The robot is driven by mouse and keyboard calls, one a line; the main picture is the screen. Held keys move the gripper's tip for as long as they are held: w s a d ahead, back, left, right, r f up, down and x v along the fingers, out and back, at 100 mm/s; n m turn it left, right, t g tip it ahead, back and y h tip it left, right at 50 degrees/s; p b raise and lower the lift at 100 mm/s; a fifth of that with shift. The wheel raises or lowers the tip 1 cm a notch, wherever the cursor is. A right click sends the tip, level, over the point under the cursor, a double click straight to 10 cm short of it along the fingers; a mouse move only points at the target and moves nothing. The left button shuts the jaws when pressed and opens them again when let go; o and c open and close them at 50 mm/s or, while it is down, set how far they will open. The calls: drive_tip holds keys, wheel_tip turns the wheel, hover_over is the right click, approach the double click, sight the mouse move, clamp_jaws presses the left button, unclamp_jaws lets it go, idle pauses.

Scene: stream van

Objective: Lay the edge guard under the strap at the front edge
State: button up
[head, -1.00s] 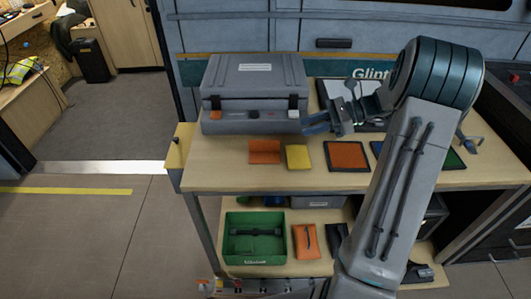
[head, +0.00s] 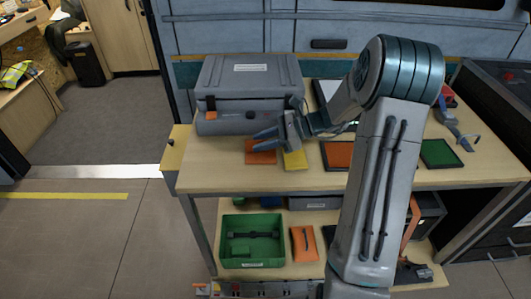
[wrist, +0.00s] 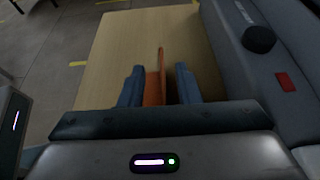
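The likely edge guard is an orange piece (head: 260,157) on the bench in front of a grey case (head: 250,85). In the wrist view an orange upright part (wrist: 154,90) shows between the two blue fingers, with a gap on the right. My gripper (head: 257,140) is open, its fingers pointing left in front of the case and overlapping the orange piece in the head view. It also shows in the wrist view (wrist: 160,72). I cannot tell whether the fingers touch the piece. I cannot clearly make out a strap; my gripper hides part of the case's lower right front.
A yellow pad (head: 295,161) lies just right of the orange piece, partly under my gripper in view. A dark-edged orange pad (head: 338,156) and green pad (head: 440,153) lie further right. A green bin (head: 251,222) sits on the lower shelf. The bench's left end is clear.

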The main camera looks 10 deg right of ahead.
drive_tip(key=shift+w+a+f, duration=0.1)
drive_tip(key=shift+a+f, duration=0.1)
drive_tip(key=shift+a, duration=0.15)
clamp_jaws()
drive_tip(key=shift+r, duration=0.1)
